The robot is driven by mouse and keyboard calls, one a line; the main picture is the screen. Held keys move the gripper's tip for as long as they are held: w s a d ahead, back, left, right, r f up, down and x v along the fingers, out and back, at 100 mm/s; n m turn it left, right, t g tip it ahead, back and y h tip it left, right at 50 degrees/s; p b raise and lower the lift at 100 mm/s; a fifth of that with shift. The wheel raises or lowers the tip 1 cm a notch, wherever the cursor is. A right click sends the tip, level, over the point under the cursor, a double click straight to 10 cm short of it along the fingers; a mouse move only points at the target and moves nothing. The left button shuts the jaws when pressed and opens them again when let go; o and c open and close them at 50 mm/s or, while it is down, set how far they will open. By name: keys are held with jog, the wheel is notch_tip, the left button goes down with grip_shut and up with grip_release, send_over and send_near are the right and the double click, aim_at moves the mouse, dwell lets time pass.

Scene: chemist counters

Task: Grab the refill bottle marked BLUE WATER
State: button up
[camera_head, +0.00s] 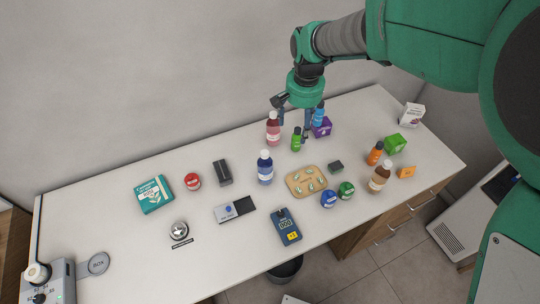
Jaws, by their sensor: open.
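A clear bottle with blue contents, a white cap and a pale label (264,172) stands upright near the middle of the counter. Its label is too small to read. My gripper (292,118) is open and empty at the back of the counter, behind and to the right of this bottle and apart from it. A similar bottle with red contents (273,131) stands just left of the gripper. A small green bottle (296,141) stands just in front of the fingers, and a small blue bottle (319,115) is partly hidden to their right.
A purple box (322,129) stands beside the fingers. A wooden tray with several pieces (292,190) lies right of the blue bottle. A grey-black box (235,209) and a dark device (286,227) lie in front.

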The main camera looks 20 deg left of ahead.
jog(key=g, duration=0.1)
send_over(264, 152)
jog(key=shift+h, duration=0.3)
notch_tip(264, 152, down, 11)
jog(key=shift+a+r+p, duration=0.1)
jog(key=shift+r+p, duration=0.05)
jog(key=shift+p, duration=0.2)
jog(key=shift+f, duration=4.3)
jog(key=shift+f, duration=0.1)
jog(key=shift+d+f, duration=0.2)
jog(key=shift+f, duration=2.3)
grip_shut()
